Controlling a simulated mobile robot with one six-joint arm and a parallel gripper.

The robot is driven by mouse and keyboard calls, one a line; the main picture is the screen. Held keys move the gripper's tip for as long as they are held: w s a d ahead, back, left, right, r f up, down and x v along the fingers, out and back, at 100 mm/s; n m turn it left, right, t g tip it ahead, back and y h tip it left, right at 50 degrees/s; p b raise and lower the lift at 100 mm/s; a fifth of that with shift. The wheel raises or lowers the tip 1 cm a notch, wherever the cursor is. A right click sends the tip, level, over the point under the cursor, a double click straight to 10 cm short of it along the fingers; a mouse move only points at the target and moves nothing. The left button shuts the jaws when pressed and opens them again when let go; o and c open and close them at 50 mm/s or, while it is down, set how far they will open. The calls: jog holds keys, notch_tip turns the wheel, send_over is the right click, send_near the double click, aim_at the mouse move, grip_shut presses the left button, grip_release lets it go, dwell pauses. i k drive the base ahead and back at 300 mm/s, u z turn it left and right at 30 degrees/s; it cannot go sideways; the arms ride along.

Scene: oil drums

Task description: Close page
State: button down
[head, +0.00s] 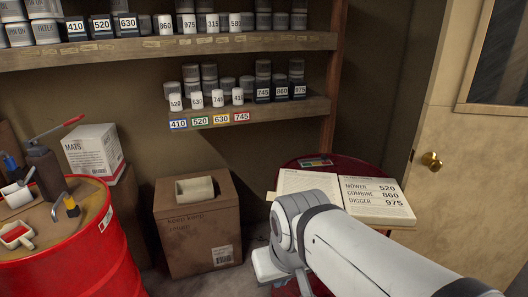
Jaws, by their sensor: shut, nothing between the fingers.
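An open book lies on the red drum (290,163) at the right, in front of the shelves. Its left page (312,181) carries small text that I cannot read. Its right page (378,200) reads MOWER 520, COMBINE 860, DIGGER 975. My arm reaches in from the lower right and covers the book's front middle part and much of the drum. A white wrist part of mine shows below the arm's bend, left of the drum. My gripper's fingers do not show; they are hidden or out of frame.
Shelves (180,48) with numbered cans run along the back wall. A cardboard box (198,238) with a cream tray (195,189) stands left of my arm. Another red drum (85,250) with tools is at the left. A door (465,180) is at the right.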

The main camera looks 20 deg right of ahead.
aim_at(289, 180)
jog(key=u, duration=0.1)
jog(key=k, duration=0.55)
jog(key=z, duration=0.9)
jog(key=i, duration=1)
jog(key=z, duration=0.05)
